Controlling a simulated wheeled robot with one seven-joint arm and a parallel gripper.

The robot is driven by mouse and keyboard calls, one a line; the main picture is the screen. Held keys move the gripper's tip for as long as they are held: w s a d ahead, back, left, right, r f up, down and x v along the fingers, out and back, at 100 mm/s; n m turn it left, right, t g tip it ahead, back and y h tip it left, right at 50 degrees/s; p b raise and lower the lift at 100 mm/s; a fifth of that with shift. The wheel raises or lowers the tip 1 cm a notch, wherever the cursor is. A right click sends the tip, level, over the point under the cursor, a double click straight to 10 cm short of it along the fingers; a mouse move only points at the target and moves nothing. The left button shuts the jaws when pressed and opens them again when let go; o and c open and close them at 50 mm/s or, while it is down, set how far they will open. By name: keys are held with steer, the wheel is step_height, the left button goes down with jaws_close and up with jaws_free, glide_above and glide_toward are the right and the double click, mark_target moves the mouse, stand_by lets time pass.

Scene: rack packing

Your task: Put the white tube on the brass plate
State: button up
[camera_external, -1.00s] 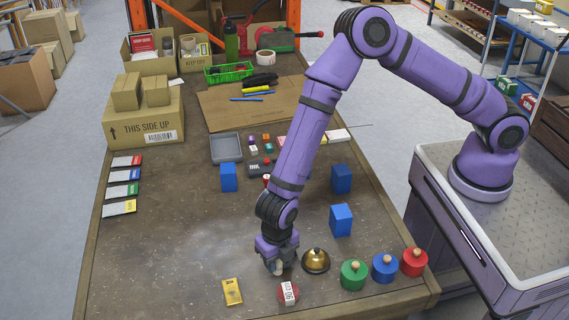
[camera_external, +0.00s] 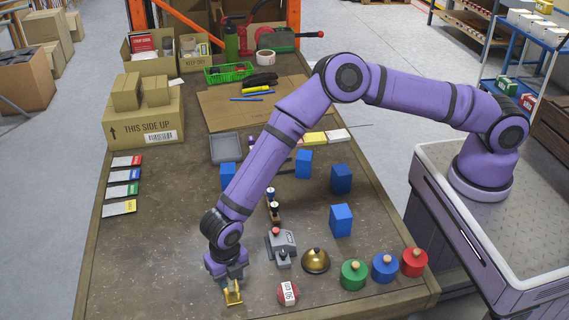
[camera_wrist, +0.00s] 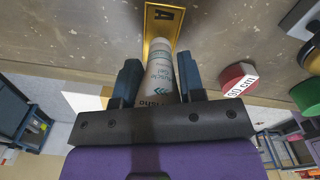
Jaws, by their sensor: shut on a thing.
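My gripper (camera_external: 228,277) is over the brass plate (camera_external: 233,296) near the front of the table. In the wrist view the fingers are shut on the white tube (camera_wrist: 160,72), which has printed lettering and lies between them. The brass plate (camera_wrist: 163,16) shows just past the tube's end in the wrist view, with a dark mark on it. The tube's end overlaps the plate in that view. I cannot tell whether they touch. In the external view the tube is largely hidden by my gripper.
A red-and-white round item (camera_external: 288,293) lies right of the plate. A grey device (camera_external: 281,245) with a red button and a brass bell (camera_external: 316,261) stand behind it. Green (camera_external: 354,275), blue (camera_external: 384,268) and red (camera_external: 414,262) knobbed pieces line the right. Table left of the plate is clear.

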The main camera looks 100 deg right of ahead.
steer(key=shift+f, duration=0.65)
steer(key=o, duration=0.9)
steer(key=shift+f, duration=0.15)
